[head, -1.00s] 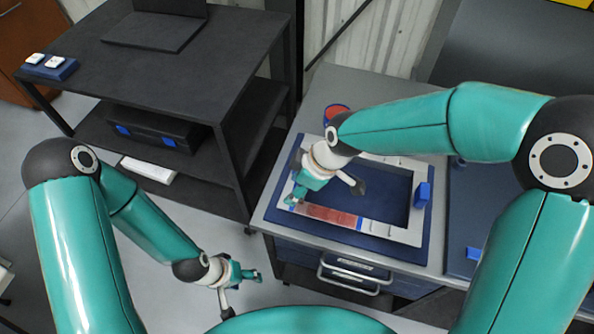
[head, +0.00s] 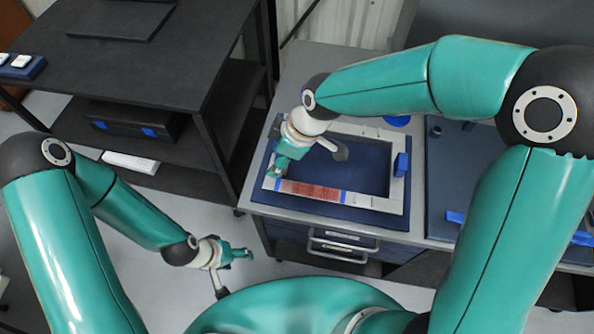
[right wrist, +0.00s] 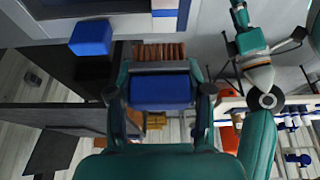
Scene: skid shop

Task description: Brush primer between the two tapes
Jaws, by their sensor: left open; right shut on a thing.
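A pale rectangular frame (head: 392,205) lies on a dark blue mat (head: 300,205) on the grey bench. Two blue tapes, the left one (head: 281,186) and the right one (head: 339,197), cross its near side. A streaky reddish-brown primer patch (head: 312,190) lies between them. My right gripper (head: 306,166) is over the frame's left near corner. In the right wrist view it is shut on the brush's blue handle (right wrist: 160,91), with brown bristles (right wrist: 160,51) beyond. In the head view the brush is mostly hidden; contact cannot be told. My left gripper (head: 236,274) is open and empty over the floor.
A blue block (head: 401,164) stands on the frame's right side. A blue round thing (head: 397,121) is behind it. A second mat with blue pieces (head: 455,217) lies to the right. A black table (head: 130,65) stands left across a floor gap.

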